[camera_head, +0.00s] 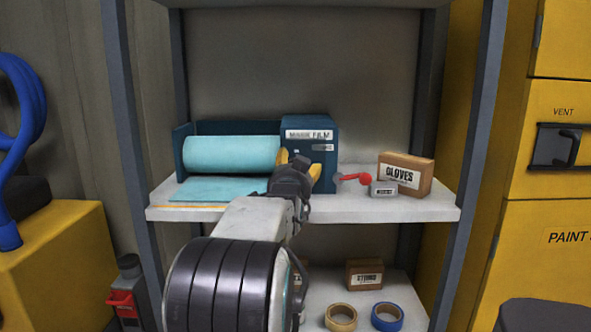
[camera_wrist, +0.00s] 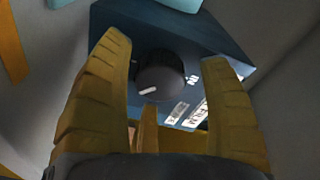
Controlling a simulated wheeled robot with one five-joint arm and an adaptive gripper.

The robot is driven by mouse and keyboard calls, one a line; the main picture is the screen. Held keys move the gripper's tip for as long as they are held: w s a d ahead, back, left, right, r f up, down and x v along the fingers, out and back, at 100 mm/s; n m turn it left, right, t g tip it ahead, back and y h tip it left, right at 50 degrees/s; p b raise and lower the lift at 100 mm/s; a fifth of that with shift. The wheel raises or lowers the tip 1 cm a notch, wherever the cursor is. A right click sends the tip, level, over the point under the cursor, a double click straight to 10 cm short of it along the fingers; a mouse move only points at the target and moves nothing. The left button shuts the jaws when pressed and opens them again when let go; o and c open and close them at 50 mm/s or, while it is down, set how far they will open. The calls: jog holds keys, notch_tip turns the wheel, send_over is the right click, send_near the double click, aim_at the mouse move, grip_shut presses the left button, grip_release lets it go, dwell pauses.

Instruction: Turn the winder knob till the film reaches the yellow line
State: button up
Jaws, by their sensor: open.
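The film winder (camera_head: 310,127) is a dark blue box labelled film, beside a light blue roll (camera_head: 230,154) on a white shelf. Light blue film (camera_head: 215,189) lies flat before the roll, its front edge close to the yellow line (camera_head: 180,206) along the shelf's edge; I cannot tell the exact gap. The black winder knob (camera_wrist: 160,76) shows in the wrist view, its white mark towards the lower left. My gripper (camera_wrist: 165,52) is open, one yellow finger on each side of the knob, with gaps visible. In the head view my gripper (camera_head: 298,168) hides the knob.
Shelf posts (camera_head: 127,130) flank the space. Tape rolls (camera_head: 387,316) lie on the lower shelf.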

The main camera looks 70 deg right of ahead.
jog(key=shift+d, duration=0.1)
jog(key=shift+c, duration=0.3)
jog(key=c, duration=1.1)
jog(key=m+b, duration=0.2)
jog(key=m, duration=0.1)
jog(key=shift+m, duration=0.4)
jog(key=shift+c, duration=0.2)
jog(key=shift+f+m+b, duration=0.15)
jog(key=shift+m+b, duration=0.25)
jog(key=shift+b, duration=0.4)
jog(key=shift+w+r+m+b, duration=0.1)
jog(key=shift+r+m+b, duration=0.15)
jog(key=shift+b, duration=0.25)
jog(key=o, duration=1.2)
jog(key=shift+y, duration=0.3)
